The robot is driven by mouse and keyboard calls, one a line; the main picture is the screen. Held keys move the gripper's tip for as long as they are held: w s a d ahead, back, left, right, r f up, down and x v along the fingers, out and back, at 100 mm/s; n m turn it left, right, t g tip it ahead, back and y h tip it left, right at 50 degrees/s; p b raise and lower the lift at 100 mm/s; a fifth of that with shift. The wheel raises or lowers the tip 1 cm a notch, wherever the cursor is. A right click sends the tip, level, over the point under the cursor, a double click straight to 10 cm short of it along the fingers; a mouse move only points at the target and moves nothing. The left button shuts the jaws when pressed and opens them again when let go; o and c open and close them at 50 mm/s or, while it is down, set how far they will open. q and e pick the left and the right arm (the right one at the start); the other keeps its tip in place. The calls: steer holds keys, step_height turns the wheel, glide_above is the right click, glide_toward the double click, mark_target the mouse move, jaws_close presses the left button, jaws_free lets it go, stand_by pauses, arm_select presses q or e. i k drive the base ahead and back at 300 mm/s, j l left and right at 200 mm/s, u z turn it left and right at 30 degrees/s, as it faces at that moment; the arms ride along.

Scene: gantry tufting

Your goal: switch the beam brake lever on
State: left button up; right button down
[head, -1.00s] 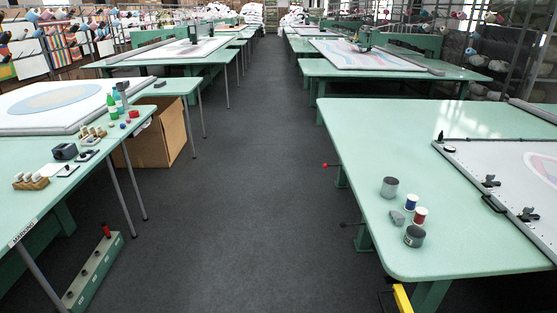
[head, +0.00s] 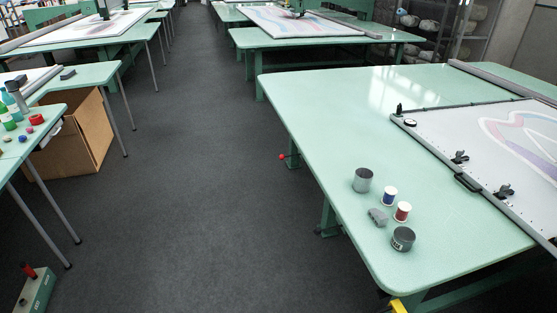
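Two short levers stick out from the left side of the right-hand green table (head: 330,105). One is a red-knobbed lever (head: 283,156) by the far leg, the other a dark-knobbed lever (head: 319,231) by the nearer leg. I cannot tell which is the beam brake lever, or whether either is on or off; no labels are readable. Neither of my grippers is in view.
On the table stand a grey can (head: 362,180), two thread spools (head: 389,196), a grey lump (head: 377,217) and a dark tin (head: 403,239). A clamped frame (head: 440,135) lies at right. A cardboard box (head: 75,140) stands left. The dark aisle floor (head: 190,200) is clear.

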mark_target(281, 157)
steer(key=i+j+u, duration=0.2)
steer(key=i, duration=0.85)
steer(key=i+j+u, duration=0.1)
steer(key=i+u, duration=0.15)
steer(key=i, duration=0.85)
